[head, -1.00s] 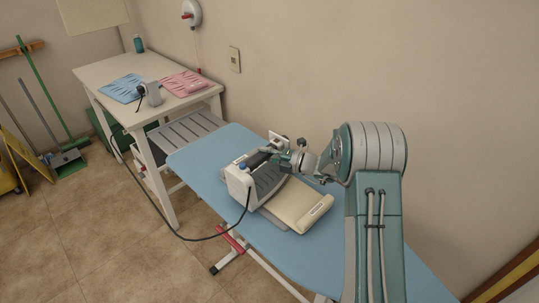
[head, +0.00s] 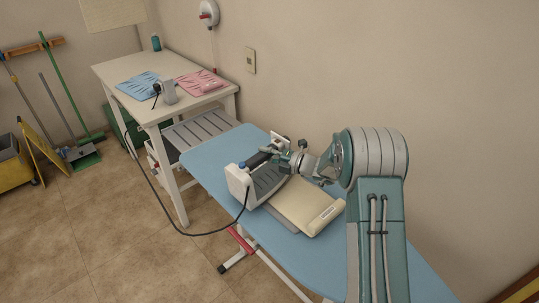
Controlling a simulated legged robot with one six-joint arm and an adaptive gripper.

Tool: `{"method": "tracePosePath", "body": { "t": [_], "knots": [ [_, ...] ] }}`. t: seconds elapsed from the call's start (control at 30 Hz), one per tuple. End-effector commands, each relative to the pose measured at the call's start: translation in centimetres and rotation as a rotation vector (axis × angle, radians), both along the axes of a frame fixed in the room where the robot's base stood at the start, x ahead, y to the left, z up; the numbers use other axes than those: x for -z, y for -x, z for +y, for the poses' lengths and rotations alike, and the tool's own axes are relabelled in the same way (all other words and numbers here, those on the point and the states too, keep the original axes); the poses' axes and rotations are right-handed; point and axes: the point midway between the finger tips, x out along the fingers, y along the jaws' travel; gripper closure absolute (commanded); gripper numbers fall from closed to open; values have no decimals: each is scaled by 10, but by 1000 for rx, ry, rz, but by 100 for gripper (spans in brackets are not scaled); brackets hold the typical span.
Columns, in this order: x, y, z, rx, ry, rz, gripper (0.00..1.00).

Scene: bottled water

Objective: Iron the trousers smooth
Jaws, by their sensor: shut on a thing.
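A white and grey iron (head: 256,184) with a dark handle and a blue knob stands over folded cream trousers (head: 308,206) on the blue ironing board (head: 218,157). My gripper (head: 279,151) is shut on the iron's handle; its fingers are small and partly hidden behind the iron. The iron covers the left part of the trousers, and I cannot tell whether its soleplate touches the cloth. The right part of the trousers lies flat, with a pale tag or strip. A greyish layer shows under the trousers.
The iron's black cord (head: 185,234) hangs off the board and loops to the white table (head: 104,71). The table bears blue folded cloth (head: 138,84), pink folded cloth (head: 201,82) and a small grey device (head: 168,92). The wall is close along the board's right side.

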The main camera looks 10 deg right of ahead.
Motion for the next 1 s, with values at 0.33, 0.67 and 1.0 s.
{"method": "tracePosePath", "body": {
  "t": [0.33, 0.67, 1.0],
  "knots": [
    [-3, -4, 9, 0, -5, -8, 100],
    [-3, -9, 24, 0, -5, -8, 100],
    [-2, -14, 37, 0, -5, -8, 100]
  ]
}}
